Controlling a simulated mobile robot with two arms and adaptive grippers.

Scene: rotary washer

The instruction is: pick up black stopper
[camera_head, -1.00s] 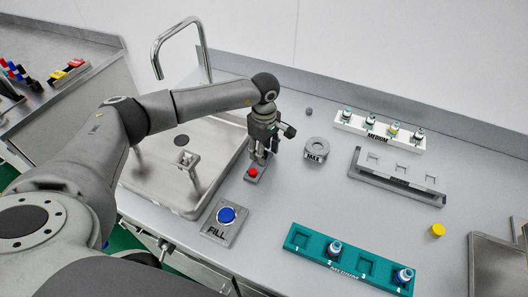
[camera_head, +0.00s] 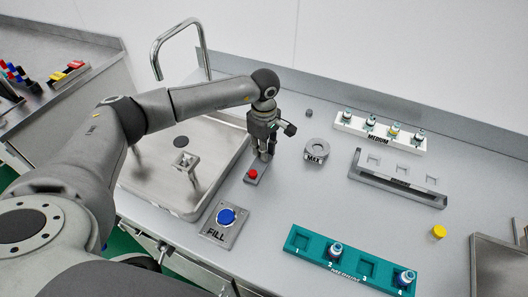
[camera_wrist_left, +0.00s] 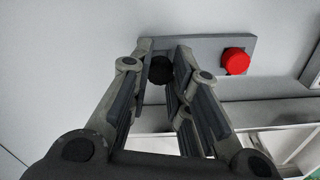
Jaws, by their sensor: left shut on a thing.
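The black stopper (camera_wrist_left: 160,70) shows as a dark round thing between my left fingertips in the left wrist view. It sits at the end of a small grey base (camera_wrist_left: 205,46) that also carries a red button (camera_wrist_left: 235,61). My left gripper (camera_head: 265,157) points down at this base beside the sink, its fingers shut on the stopper. The left gripper (camera_wrist_left: 159,62) hides the stopper in the head view. I cannot tell whether the stopper is clear of the base. My right gripper is not in view.
The sink (camera_head: 207,203) and faucet (camera_head: 180,36) are left of the gripper.

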